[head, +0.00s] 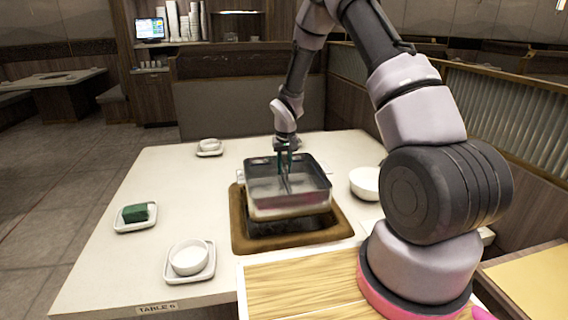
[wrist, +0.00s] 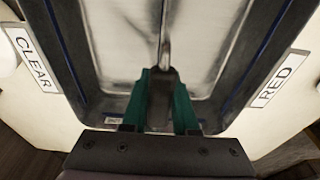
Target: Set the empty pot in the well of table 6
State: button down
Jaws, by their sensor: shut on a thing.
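The pot (head: 310,203) is a square metal pot with a divider across its inside; no food shows in it. My gripper (head: 285,160) is shut on it from above, at the divider. In the wrist view the green fingers (wrist: 160,105) pinch the divider, and the pot's inside (wrist: 120,40) looks bare. The pot hangs level over the well (head: 242,232), a square brown-rimmed opening in table 6 (head: 130,210). Its base looks above the rim, with the dark opening showing below its front side. The pot hides the well's back part.
Labels CLEAR (wrist: 33,60) and RED (wrist: 279,78) flank the pot in the wrist view. A white bowl (head: 364,183) stands close right of the well. A dish with a green block (head: 135,213), a bowl on a saucer (head: 189,258) and a small dish (head: 209,147) stand left.

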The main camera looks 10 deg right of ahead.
jog(key=shift+f, duration=6.5)
grip_release()
jog(key=shift+r, duration=5.5)
